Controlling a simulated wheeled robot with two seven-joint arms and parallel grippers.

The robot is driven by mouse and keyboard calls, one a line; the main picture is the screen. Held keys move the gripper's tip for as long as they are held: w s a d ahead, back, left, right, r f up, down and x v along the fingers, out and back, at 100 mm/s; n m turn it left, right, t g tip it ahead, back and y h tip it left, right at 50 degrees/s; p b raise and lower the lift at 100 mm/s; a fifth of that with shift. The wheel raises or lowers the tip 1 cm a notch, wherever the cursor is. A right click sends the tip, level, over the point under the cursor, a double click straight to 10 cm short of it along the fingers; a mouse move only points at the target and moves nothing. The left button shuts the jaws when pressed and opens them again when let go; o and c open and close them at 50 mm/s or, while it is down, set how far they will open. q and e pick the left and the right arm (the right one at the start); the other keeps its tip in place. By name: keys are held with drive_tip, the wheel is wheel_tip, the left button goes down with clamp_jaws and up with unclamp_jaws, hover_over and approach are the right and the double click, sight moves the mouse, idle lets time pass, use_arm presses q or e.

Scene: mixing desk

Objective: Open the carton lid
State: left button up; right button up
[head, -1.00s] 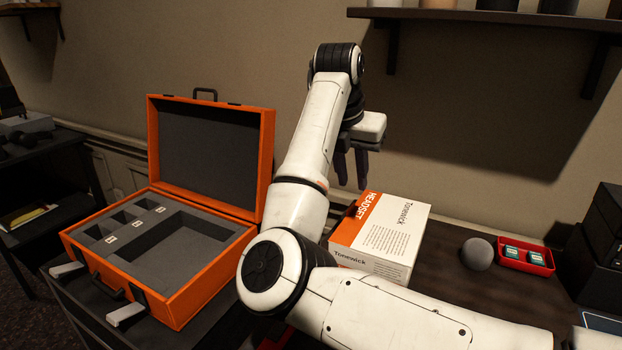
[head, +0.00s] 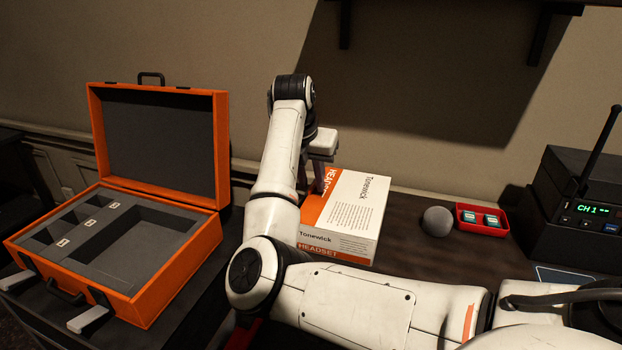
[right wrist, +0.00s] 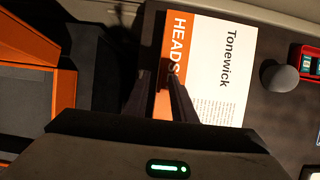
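The carton (head: 345,205) is a white and orange headset box marked Tonewick, standing on the dark desk with its top closed. It also shows in the right wrist view (right wrist: 222,62). My right gripper (head: 320,184) is low at the carton's left, orange edge; my own arm hides part of that side. In the right wrist view my right gripper (right wrist: 160,76) has its two fingers apart, with nothing seen held between them, over the carton's orange edge. Whether they touch the carton I cannot tell. My left gripper is out of view.
An open orange case (head: 190,278) with grey foam stands left of the carton. A grey ball (head: 437,221), a red tray (head: 469,228) and a black radio unit (head: 575,205) are to the right. A wall shelf's brackets (head: 551,40) hang above.

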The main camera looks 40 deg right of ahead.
clamp_jaws()
idle(1.4)
